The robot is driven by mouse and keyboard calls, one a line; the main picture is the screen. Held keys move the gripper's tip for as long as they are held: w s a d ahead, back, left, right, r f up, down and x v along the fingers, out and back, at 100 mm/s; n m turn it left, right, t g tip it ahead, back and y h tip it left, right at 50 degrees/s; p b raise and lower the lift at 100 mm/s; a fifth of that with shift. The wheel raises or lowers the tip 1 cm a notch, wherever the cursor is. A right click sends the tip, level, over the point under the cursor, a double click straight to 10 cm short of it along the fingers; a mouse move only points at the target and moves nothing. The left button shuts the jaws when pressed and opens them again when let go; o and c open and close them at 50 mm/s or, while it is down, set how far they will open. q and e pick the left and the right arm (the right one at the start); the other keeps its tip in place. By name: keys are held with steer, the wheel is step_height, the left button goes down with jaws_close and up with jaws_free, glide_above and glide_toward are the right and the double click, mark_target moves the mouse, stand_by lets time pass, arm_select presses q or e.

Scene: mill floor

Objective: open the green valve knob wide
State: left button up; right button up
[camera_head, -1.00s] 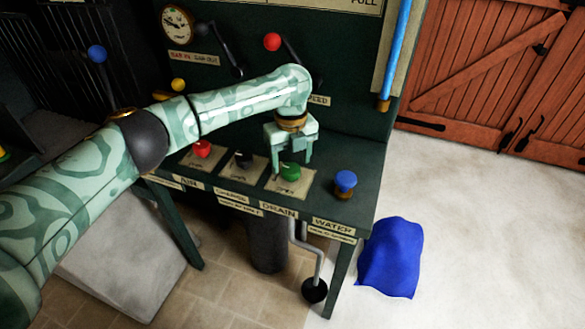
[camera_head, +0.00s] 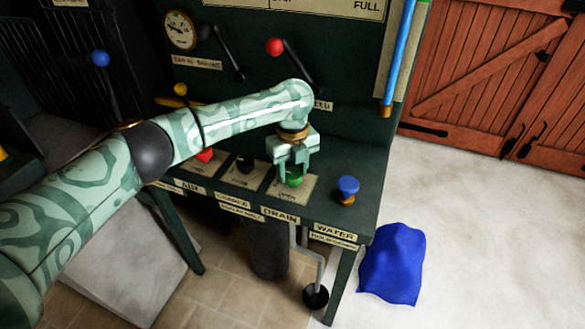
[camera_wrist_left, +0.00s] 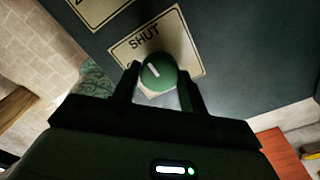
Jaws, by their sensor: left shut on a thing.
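The green valve knob (camera_head: 294,180) stands on a tan plate on the dark green bench, above the DRAIN label (camera_head: 279,216). My left gripper (camera_head: 291,172) reaches down over it from above and is shut on it. In the left wrist view the green knob (camera_wrist_left: 158,72) sits between the two dark fingers of the gripper (camera_wrist_left: 157,85). A white mark on its top points up and left. The plate (camera_wrist_left: 190,50) under it reads SHUT; its other wording is mostly hidden. My right gripper is not in view.
A blue knob (camera_head: 347,188) stands to the right, above the WATER label. A black knob (camera_head: 245,163) and a partly hidden red knob (camera_head: 205,155) stand to the left. Levers with red (camera_head: 274,47) and blue (camera_head: 100,58) balls rise behind. A blue cloth (camera_head: 393,264) lies on the floor.

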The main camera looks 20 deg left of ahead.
arm_select(q)
steer(key=shift+r+n+p, duration=0.2)
steer(key=shift+n+p, duration=0.3)
steer(key=shift+p, duration=0.15)
steer(key=n+p, duration=0.5)
steer(key=n, duration=0.1)
steer(key=shift+f+n, duration=0.1)
steer(key=shift+n, duration=0.3)
steer(key=n+p, duration=0.1)
steer(key=n, duration=0.3)
steer(key=shift+f+n+p, duration=0.1)
steer(key=shift+n+p, duration=0.2)
steer(key=shift+p, duration=0.1)
steer(key=n, duration=0.4)
steer(key=shift+n, duration=0.4)
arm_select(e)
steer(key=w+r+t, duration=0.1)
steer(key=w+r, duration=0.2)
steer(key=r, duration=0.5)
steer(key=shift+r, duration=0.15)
arm_select(q)
steer(key=shift+n, duration=0.3)
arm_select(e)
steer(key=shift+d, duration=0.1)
arm_select(q)
steer(key=o, duration=1)
steer(key=shift+c, duration=0.2)
